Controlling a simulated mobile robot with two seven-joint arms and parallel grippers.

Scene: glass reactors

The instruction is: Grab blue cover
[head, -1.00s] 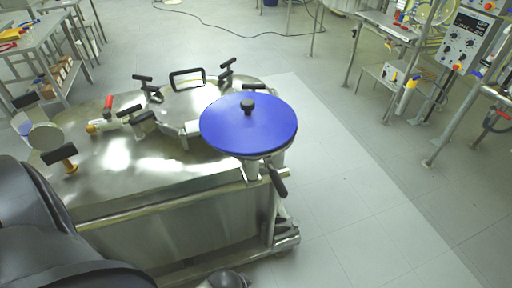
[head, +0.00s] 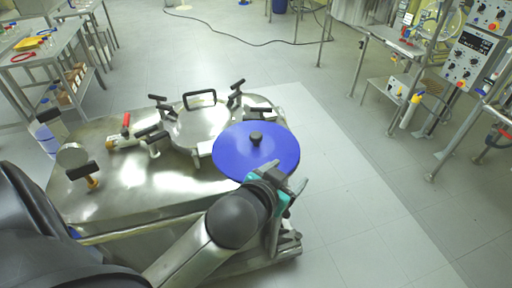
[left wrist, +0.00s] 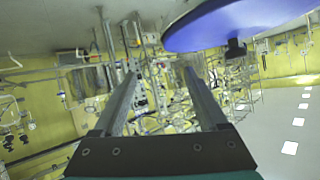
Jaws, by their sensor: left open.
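The blue cover (head: 243,152) is a round blue disc with a black knob (head: 256,139) at its middle. It lies on top of the steel reactor (head: 128,178) at its right end. My left gripper (head: 290,186) is at the near right edge of the cover, its lower part hidden by my arm. In the left wrist view, the two fingers of my left gripper (left wrist: 155,85) are spread with nothing between them. The cover (left wrist: 235,22) shows upper right there, with its knob (left wrist: 236,48), apart from the fingers. My right gripper is out of view.
The reactor top carries a clamped hatch (head: 200,124) with a black handle and several valve levers. A metal frame with a control panel (head: 473,48) stands at the right. A bench (head: 50,60) stands at the far left. The floor right of the reactor is clear.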

